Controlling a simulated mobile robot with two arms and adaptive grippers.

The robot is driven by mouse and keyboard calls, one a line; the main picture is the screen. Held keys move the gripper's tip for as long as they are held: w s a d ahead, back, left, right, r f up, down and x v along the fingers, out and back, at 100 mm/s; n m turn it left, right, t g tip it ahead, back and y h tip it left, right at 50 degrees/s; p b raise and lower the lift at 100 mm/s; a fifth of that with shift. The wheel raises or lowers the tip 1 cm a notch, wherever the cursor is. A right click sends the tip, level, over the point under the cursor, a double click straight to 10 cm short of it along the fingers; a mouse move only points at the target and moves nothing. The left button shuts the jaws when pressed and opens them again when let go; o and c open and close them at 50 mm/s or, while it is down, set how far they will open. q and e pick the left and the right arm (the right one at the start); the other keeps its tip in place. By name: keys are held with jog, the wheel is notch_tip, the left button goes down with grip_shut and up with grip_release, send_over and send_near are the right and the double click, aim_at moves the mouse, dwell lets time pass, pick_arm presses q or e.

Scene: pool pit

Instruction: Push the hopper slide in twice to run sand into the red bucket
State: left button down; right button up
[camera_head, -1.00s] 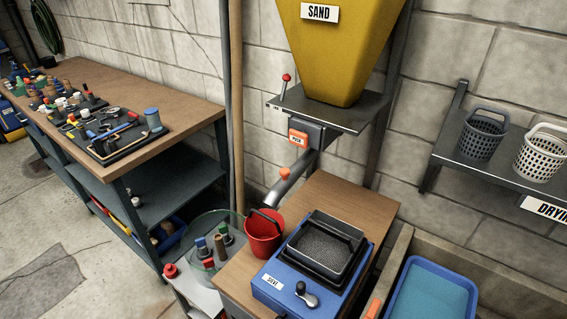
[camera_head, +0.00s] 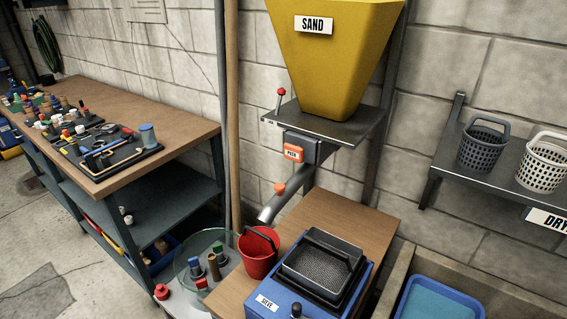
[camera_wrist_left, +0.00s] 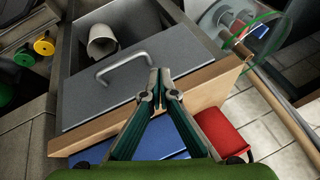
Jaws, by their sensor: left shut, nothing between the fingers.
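The yellow hopper marked SAND (camera_head: 335,65) is mounted on the wall above a grey metal shelf. Below the shelf is the orange slide block (camera_head: 293,153) with a label. A grey spout (camera_head: 278,203) with an orange knob (camera_head: 280,188) slopes down to the left. The red bucket (camera_head: 258,262) stands upright on the wooden bench, just below the spout's mouth, its dark handle across the top. I cannot see into it. My left gripper (camera_wrist_left: 160,80) shows only in the left wrist view, shut and empty. My right gripper is in neither view.
A blue sieve unit (camera_head: 318,275) stands right of the bucket. A red-tipped lever (camera_head: 281,98) rises from the shelf. A round glass-like tray (camera_head: 203,252) with small items is left of the bucket. In the wrist view, a grey panel with a handle (camera_wrist_left: 122,62) lies beyond my fingers.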

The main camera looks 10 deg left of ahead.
pick_arm(q)
jog(key=w+a+r+m+t+h, duration=0.1)
jog(key=w+r+m+t, duration=0.6)
jog(key=w+r+m, duration=0.9)
jog(key=w+d+r+m+t+h, duration=0.1)
jog(key=w+r+m+h, duration=0.1)
jog(key=r+m, duration=0.6)
jog(key=w+d+r+m+t+h, duration=0.2)
jog(key=w+r+m+h, duration=0.1)
jog(key=r+m, duration=0.6)
notch_tip(320, 180, up, 2)
jog(key=shift+w+d+r+h+b, duration=0.1)
jog(key=shift+w+d+h+b, duration=0.15)
jog(key=shift+h, duration=0.45)
jog(key=shift+a, duration=0.1)
jog(key=p, duration=0.4)
send_near(291, 155)
jog(key=x, duration=0.6)
jog(key=shift+w+d, duration=0.2)
jog(key=shift+w, duration=0.25)
